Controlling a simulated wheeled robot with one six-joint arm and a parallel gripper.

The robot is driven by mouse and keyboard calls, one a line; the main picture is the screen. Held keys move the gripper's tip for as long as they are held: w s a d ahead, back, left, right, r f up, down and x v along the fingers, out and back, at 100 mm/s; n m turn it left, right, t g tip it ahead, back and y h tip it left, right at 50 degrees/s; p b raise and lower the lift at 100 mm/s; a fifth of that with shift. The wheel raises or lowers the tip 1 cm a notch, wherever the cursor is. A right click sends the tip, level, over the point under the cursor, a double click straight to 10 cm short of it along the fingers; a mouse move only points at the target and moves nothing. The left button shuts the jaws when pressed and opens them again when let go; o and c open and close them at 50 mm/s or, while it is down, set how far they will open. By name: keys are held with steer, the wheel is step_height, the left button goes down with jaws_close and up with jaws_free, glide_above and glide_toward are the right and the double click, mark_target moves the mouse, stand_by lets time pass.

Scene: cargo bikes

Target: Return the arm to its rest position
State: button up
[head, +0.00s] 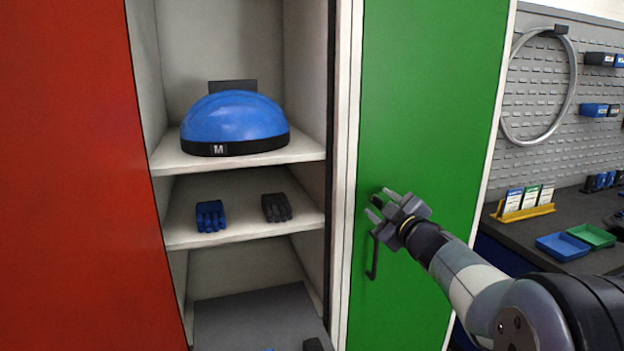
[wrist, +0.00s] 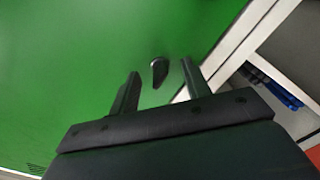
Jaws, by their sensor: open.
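My gripper (head: 379,207) is open and empty in front of the green door (head: 432,110) in the head view, at the upper end of its dark handle (head: 373,258). I cannot tell whether it touches the handle. My arm reaches in from the lower right. In the wrist view my gripper's two fingers (wrist: 161,85) stand apart, with the dark handle (wrist: 158,71) showing just beyond and between them and the green door (wrist: 90,60) behind.
Blue gloves (head: 210,216) and dark gloves (head: 276,207) lie below. A red door (head: 70,170) stands at far left. At right, a workbench (head: 575,212) holds trays.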

steer(key=m+p, duration=0.2)
steer(key=m, duration=0.3)
steer(key=shift+r, duration=0.1)
steer(key=m+p, duration=0.2)
steer(key=m, duration=0.2)
steer(key=shift+s+d, duration=0.15)
steer(key=shift+s, duration=0.35)
steer(key=shift+f, duration=0.2)
